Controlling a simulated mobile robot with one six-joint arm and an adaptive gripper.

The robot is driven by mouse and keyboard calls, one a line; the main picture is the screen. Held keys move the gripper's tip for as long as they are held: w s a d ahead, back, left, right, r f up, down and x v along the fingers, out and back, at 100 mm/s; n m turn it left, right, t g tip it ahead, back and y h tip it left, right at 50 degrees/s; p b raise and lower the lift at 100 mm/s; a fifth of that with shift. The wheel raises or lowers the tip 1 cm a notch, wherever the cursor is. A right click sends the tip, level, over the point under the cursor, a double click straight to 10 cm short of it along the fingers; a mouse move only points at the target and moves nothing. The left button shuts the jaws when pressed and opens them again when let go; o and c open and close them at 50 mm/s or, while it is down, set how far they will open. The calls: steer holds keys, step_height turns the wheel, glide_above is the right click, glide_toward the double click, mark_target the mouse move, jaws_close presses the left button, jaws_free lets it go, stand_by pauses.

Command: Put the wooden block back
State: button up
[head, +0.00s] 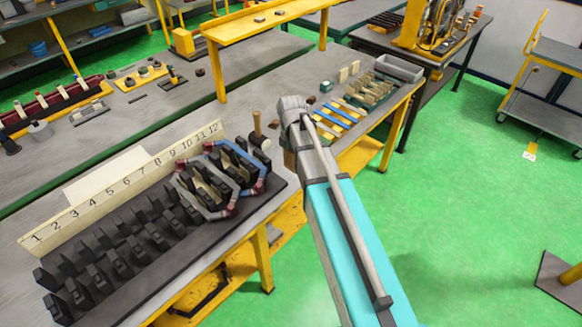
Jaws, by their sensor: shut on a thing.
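My gripper (289,143) points down over the right end of the workbench, beside the numbered slot rack. Its fingers are mostly hidden by my own wrist. A small brown wooden block (289,159) shows just below the wrist, at the gripper; I take it as the held piece, though its outline is partly hidden. Two pale wooden blocks (349,71) stand farther back on the bench.
The black slot rack (130,245) with a number strip (130,188) fills the near bench. Blue and grey coils (222,182) sit in its right end. A mallet (257,131) stands close left of my gripper. Coloured strips (340,118) and a grey bin (399,68) lie behind.

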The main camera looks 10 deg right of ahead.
stand_by(0.3)
steer(key=w+d+f+b, duration=0.1)
steer(key=w+f+b, duration=0.8)
steer(key=w, duration=0.4)
steer(key=shift+d, duration=0.35)
steer(key=shift+w+f, duration=0.1)
steer(key=shift+w, duration=0.05)
steer(key=shift+w+f+b, duration=0.4)
steer(key=shift+f+b, duration=0.1)
steer(key=shift+b, duration=0.05)
steer(key=shift+d+f+b, duration=0.1)
steer(key=shift+f+b, duration=1.3)
steer(key=shift+b, duration=0.05)
steer(key=shift+f, duration=0.15)
